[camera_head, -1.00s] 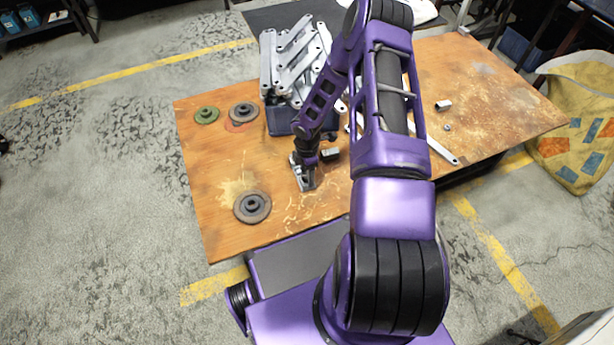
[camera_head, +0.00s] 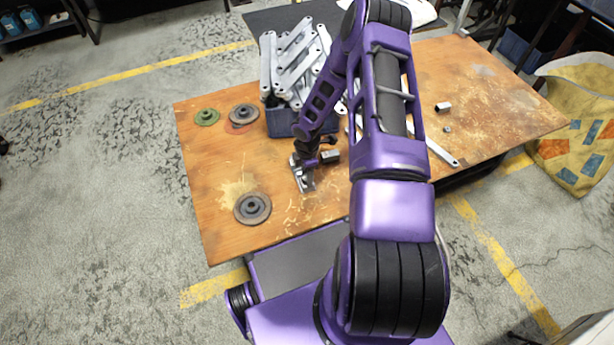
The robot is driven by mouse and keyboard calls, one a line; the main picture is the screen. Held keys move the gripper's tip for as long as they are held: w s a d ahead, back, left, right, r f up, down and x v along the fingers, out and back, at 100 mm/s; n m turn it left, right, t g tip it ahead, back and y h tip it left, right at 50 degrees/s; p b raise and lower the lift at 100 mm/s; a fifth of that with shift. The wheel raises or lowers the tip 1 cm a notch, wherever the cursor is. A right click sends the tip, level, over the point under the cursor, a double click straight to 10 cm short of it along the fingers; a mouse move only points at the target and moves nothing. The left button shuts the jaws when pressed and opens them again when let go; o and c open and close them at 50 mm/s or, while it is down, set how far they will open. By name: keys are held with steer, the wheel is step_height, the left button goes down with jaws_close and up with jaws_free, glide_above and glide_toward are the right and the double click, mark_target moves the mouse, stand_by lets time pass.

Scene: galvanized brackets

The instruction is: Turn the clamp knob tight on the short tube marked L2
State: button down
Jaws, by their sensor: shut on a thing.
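My gripper (camera_head: 308,164) is at the small metal clamp fixture (camera_head: 305,183) on the brown table, left of my forearm. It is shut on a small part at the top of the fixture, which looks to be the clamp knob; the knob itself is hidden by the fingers. A short grey metal tube (camera_head: 330,156) lies just right of the gripper. Another short tube (camera_head: 443,106) lies farther right on the table. No L2 mark is readable on either tube.
A dark blue bin (camera_head: 283,122) heaped with galvanized brackets (camera_head: 295,65) stands behind the gripper. Round discs (camera_head: 252,208) lie on the left of the table (camera_head: 215,165). A flat bar (camera_head: 440,152) lies at the right.

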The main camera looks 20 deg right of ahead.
steer(key=m, duration=0.3)
steer(key=shift+m, duration=0.3)
steer(key=m, duration=0.4)
steer(key=shift+m, duration=0.3)
steer(key=m, duration=0.9)
steer(key=shift+c, duration=2.4)
jaws_free()
